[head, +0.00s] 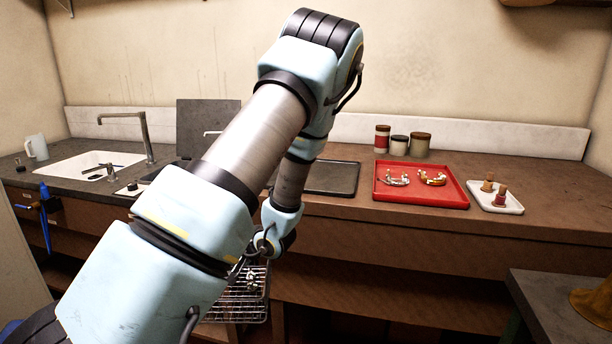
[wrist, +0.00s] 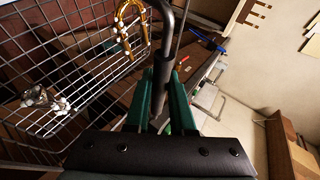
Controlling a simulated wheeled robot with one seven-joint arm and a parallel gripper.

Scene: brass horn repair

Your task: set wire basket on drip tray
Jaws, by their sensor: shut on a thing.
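The wire basket (head: 240,308) hangs in front of the counter, below its top, partly hidden by my arm in the head view. In the wrist view the basket (wrist: 82,118) fills the left side and holds a brass curved piece (wrist: 124,30) and a silvery piece (wrist: 42,100). My gripper (wrist: 164,84) has green fingers shut on the basket's dark handle rod. The fingers are hidden in the head view. A dark, flat tray, seemingly the drip tray (head: 332,179), lies on the counter behind my arm; its left part is hidden and its visible part is bare.
A red tray (head: 420,202) with two curved horn pieces sits right of the dark tray, then a small white tray (head: 497,206) with two small pieces. Several jars (head: 400,145) stand behind. The sink (head: 90,167) and faucet (head: 145,138) are left. A grey table (head: 560,305) stands front right.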

